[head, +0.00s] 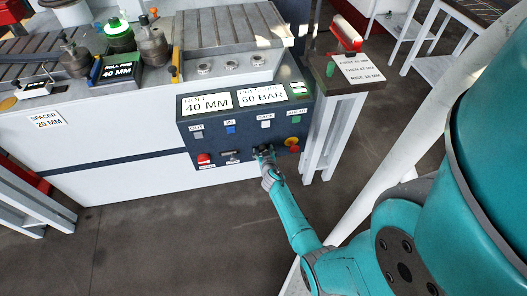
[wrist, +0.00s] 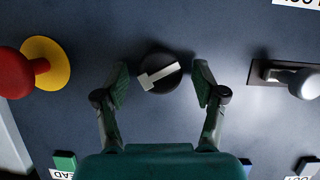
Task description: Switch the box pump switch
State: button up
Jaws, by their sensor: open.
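A black rotary switch (wrist: 160,74) with a white pointer bar sits on the dark control panel (wrist: 225,40) in the wrist view. The bar is tilted, its right end higher in the picture. My gripper (head: 263,151) is at the lower part of the panel in the head view and hides the rotary switch there. In the wrist view its two fingers are open, one on each side of the switch, with visible gaps to the knob. Whether the fingertips reach knob depth I cannot tell. The switch's label is not visible.
A red button on a yellow disc (wrist: 47,64) is left of the switch in the wrist view; a silver-knobbed lever (wrist: 300,82) is right. Green (wrist: 65,162) and blue (wrist: 244,167) buttons line the lower edge. A small stand (head: 322,85) is right of the panel.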

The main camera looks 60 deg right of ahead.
jog(key=c, duration=1.1)
jog(key=shift+c, duration=0.2)
jog(key=shift+a+n, duration=0.1)
jog(key=shift+n, duration=0.2)
jog(key=n+g+h, duration=0.2)
jog(key=n, duration=0.1)
jog(key=shift+w+a+f+n, duration=0.1)
jog(key=shift+w+n, duration=0.1)
jog(key=shift+n, duration=0.1)
jog(key=n+g+h, duration=0.1)
jog(key=n+h, duration=0.1)
jog(key=n, duration=0.2)
jog(key=shift+a+f, duration=0.1)
jog(key=shift+f, duration=0.1)
jog(key=shift+n+h, duration=0.3)
jog(key=o, duration=1.1)
jog(key=shift+o, duration=0.2)
